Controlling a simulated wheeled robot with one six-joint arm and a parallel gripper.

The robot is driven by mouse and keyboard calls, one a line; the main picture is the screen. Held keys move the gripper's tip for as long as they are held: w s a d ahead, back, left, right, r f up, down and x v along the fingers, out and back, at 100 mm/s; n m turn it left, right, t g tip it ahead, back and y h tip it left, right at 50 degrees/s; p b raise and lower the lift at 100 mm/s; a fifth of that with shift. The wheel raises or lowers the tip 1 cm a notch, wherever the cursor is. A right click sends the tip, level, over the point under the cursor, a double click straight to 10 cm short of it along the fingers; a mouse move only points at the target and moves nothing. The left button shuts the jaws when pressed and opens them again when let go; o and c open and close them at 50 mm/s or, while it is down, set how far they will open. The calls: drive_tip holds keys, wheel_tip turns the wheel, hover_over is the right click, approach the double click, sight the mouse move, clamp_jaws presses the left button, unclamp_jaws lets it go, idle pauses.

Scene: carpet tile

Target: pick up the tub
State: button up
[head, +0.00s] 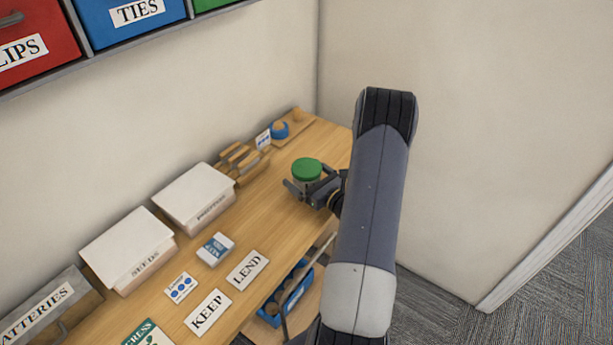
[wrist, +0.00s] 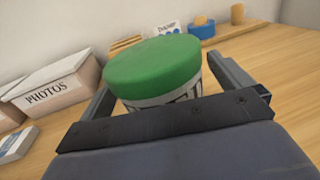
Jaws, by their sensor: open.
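The tub (head: 307,170) has a green lid and a pale body with dark markings. It stands upright on the wooden bench near its right end. In the wrist view the tub (wrist: 153,72) sits between the two fingers, its lower part hidden behind my gripper's palm. My gripper (head: 302,187) is open, low at the tub, with a finger on either side of it. In the wrist view my gripper (wrist: 165,85) shows a gap between its left finger and the tub. I cannot tell whether the right finger touches it.
White-lidded boxes marked SEEDS (head: 128,250) and PHOTOS (head: 194,196) stand along the wall. A wooden rack (head: 243,162) and a blue tape roll (head: 279,131) lie behind the tub. KEEP (head: 208,313) and LEND (head: 247,270) cards lie left. A blue crate (head: 289,297) sits below.

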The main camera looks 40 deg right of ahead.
drive_tip(key=shift+c, duration=0.6)
drive_tip(key=c, duration=1.2)
drive_tip(key=shift+c, duration=0.6)
drive_tip(key=shift+r, duration=0.15)
